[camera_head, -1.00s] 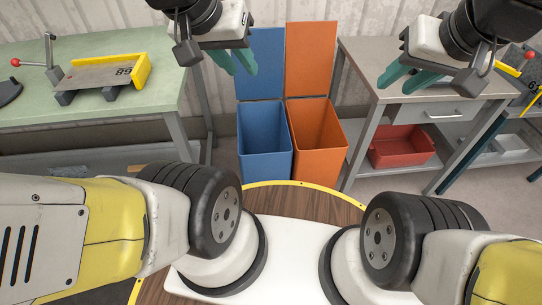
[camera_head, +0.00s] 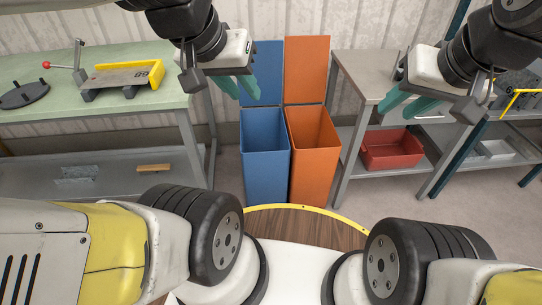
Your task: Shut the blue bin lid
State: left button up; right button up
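The blue bin (camera_head: 265,175) stands on the floor between two tables, its inside visible from above. Its blue lid (camera_head: 267,70) is open, standing upright at the back against the wall side. My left gripper (camera_head: 242,88) has its teal fingers apart and empty; in the picture it overlaps the lid's left edge, and I cannot tell that it touches. My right gripper (camera_head: 402,103) is open and empty, in front of the right table, well to the right of the bins.
An orange bin (camera_head: 314,165) with its orange lid (camera_head: 307,68) upright stands close beside the blue bin. A green table (camera_head: 40,112) is at left. A grey table (camera_head: 358,75) at right has a red crate (camera_head: 391,150) on its lower shelf. Floor in front of the bins is partly clear.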

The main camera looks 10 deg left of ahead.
aim_at(268, 67)
jog(key=i+j+z, duration=0.25)
jog(key=i, duration=0.3)
jog(key=i+j+z, duration=0.25)
jog(key=i+j, duration=0.15)
jog(key=i, duration=0.1)
